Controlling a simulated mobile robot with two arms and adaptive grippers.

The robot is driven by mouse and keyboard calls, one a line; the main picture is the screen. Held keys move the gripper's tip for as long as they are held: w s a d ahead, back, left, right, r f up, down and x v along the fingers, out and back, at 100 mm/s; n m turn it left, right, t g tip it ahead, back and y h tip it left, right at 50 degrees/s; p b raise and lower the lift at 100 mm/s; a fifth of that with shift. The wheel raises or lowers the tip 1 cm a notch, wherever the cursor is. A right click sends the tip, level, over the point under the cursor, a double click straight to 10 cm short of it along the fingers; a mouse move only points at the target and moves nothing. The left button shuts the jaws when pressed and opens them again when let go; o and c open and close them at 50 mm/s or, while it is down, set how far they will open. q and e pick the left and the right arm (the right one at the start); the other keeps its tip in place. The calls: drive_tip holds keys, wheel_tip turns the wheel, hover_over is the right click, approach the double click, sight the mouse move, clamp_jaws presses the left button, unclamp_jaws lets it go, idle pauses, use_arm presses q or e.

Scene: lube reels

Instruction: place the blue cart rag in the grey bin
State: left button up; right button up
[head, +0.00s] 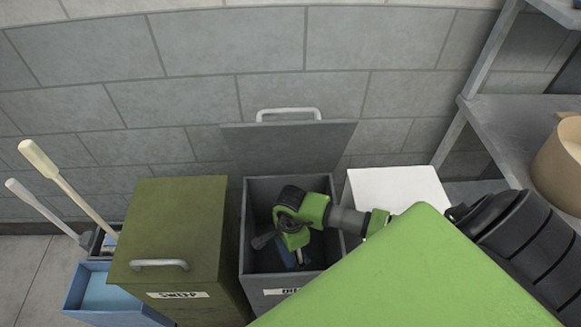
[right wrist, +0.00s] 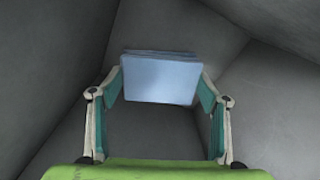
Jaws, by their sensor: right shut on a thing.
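The grey bin (head: 257,290) stands at the centre of the head view with its lid (head: 290,145) raised against the wall. My right gripper (head: 297,262) reaches down inside the bin's opening, and most of its fingers are hard to make out there. In the right wrist view, my right gripper (right wrist: 160,92) is shut on the blue cart rag (right wrist: 160,80), a folded pale-blue block between its fingertips. Grey bin walls surround the rag. Whether it touches the bin floor I cannot tell. My left gripper is not in view.
An olive bin (head: 175,225) with a closed lid and handle stands left of the grey bin. A white box (head: 395,185) stands to the right. A blue container (head: 105,295) and long-handled tools (head: 70,190) are at far left. Shelving (head: 515,125) holds a tan tub (head: 560,165).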

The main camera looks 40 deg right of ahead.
sight(291, 258)
drive_tip(key=shift+f, duration=0.6)
wheel_tip(291, 258, down, 5)
drive_tip(key=shift+r, duration=0.1)
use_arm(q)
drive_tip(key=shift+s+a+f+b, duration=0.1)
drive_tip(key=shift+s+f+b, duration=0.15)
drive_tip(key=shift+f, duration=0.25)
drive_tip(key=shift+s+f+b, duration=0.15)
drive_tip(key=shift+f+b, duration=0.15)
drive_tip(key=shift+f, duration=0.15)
use_arm(e)
drive_tip(key=shift+f, duration=2.55)
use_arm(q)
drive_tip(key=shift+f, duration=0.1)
use_arm(e)
drive_tip(key=shift+f, duration=0.1)
drive_tip(key=shift+f, duration=0.15)
drive_tip(key=o, duration=1)
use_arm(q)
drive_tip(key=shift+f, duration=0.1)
